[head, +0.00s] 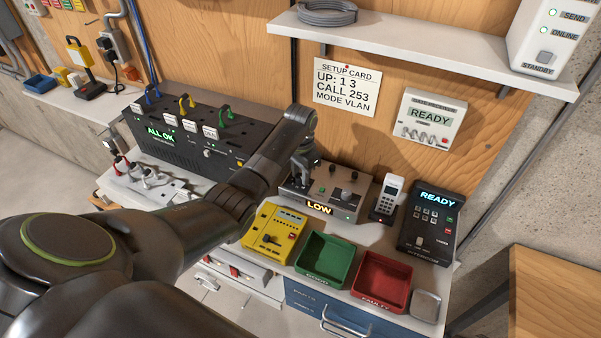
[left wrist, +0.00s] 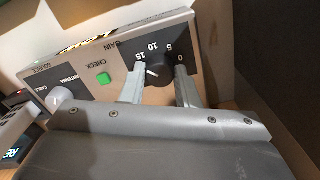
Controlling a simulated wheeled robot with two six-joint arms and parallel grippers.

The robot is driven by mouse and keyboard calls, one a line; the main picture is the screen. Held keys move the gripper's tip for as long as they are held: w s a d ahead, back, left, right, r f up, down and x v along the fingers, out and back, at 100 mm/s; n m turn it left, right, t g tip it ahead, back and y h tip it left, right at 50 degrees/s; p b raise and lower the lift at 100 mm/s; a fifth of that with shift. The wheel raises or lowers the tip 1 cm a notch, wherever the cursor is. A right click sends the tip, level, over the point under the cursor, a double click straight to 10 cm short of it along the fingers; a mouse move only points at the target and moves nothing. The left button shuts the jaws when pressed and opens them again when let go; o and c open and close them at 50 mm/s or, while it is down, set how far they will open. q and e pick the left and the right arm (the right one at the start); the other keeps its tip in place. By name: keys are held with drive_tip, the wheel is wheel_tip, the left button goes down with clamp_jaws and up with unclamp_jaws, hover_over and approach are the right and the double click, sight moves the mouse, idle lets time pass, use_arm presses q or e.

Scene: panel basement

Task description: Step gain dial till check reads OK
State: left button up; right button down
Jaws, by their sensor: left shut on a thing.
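The grey gain box (head: 352,190) stands on the bench in the middle of the head view, and its display (head: 319,208) reads LOW. My left gripper (head: 303,163) reaches down to the box's left part and hides the dial there. In the left wrist view my left gripper (left wrist: 161,78) has its two fingers shut on the black gain dial (left wrist: 158,66). The scale shows 0, 5, 10 and 15, upside down. The white pointer mark is on the 15 side; its exact step is unclear. A green check button (left wrist: 103,78) is beside the dial. My right gripper is out of view.
A yellow unit (head: 273,232), a green bin (head: 324,259) and a red bin (head: 381,281) stand in front of the box. A handset (head: 388,197) and a dark READY unit (head: 430,222) stand right. A black ALL OK rack (head: 190,132) stands left. A setup card (head: 346,87) hangs behind.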

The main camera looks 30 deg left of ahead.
use_arm(q)
drive_tip(key=n, duration=0.6)
drive_tip(key=shift+n, duration=0.3)
idle(0.4)
drive_tip(key=o, duration=1)
drive_tip(key=shift+c, duration=0.2)
drive_tip(key=shift+r, duration=0.1)
